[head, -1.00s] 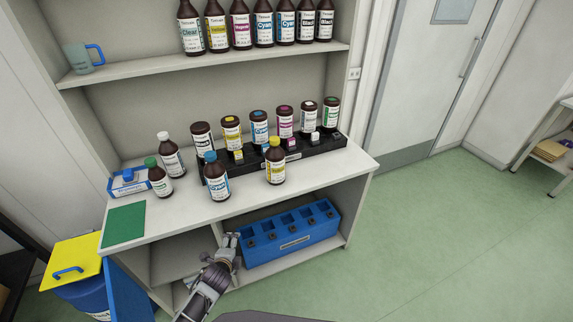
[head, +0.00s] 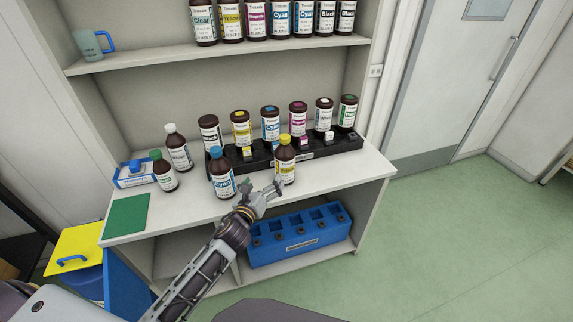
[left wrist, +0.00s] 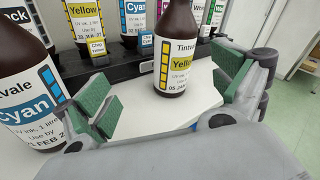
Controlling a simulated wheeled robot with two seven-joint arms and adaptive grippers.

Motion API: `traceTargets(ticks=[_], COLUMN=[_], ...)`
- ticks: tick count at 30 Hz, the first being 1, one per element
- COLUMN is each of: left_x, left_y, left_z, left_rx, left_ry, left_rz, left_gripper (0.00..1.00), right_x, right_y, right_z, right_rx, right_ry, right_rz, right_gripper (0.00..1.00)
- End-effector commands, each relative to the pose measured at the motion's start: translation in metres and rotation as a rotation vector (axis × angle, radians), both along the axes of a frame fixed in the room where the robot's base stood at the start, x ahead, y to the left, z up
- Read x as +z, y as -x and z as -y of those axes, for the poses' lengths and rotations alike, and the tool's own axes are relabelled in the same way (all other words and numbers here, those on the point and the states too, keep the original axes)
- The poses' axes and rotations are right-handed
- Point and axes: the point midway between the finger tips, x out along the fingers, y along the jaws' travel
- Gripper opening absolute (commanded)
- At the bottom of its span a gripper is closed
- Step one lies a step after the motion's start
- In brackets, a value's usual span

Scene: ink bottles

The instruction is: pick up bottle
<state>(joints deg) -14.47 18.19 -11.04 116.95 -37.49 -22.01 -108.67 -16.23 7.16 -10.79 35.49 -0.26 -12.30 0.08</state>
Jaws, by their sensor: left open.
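A brown bottle with a yellow cap and Yellow label (head: 285,165) stands upright near the worktop's front edge. A cyan-capped bottle (head: 221,178) stands to its left. My left gripper (head: 262,188) is open and empty at the worktop's front edge, in front of the yellow-capped bottle and pointing toward it. In the left wrist view the green-padded fingers are spread, with the yellow-labelled bottle (left wrist: 182,55) beyond and between them, and the cyan-labelled bottle (left wrist: 28,85) close outside the left finger. My right gripper is not in view.
Behind is a black rack (head: 262,161) with several bottles. White-capped (head: 178,150) and green-capped (head: 163,173) bottles stand left, near a green mat (head: 126,215). A blue holder (head: 300,241) sits on the lower shelf. More bottles line the upper shelf (head: 210,56).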

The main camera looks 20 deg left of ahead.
Motion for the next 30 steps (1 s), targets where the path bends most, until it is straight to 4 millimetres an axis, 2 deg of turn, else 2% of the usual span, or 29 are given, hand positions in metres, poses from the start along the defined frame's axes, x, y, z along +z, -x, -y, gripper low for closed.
traceTargets(ticks=[3,9,23,30], left_x=[0.006,0.012,0.013,0.013], left_y=[-0.008,-0.013,-0.015,-0.024], left_z=[0.007,0.015,0.016,0.017], left_rx=[-0.056,-0.111,-0.120,-0.120], left_ry=[-0.154,-0.313,-0.340,-0.339], left_rz=[0.051,0.104,0.113,0.114], left_gripper=[0.96,0.96,0.96,0.96], right_x=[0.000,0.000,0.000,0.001], right_y=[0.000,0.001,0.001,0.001], right_z=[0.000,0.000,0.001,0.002], right_rx=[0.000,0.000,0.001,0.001], right_ry=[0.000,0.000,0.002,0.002], right_rz=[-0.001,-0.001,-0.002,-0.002], right_gripper=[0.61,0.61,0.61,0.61])
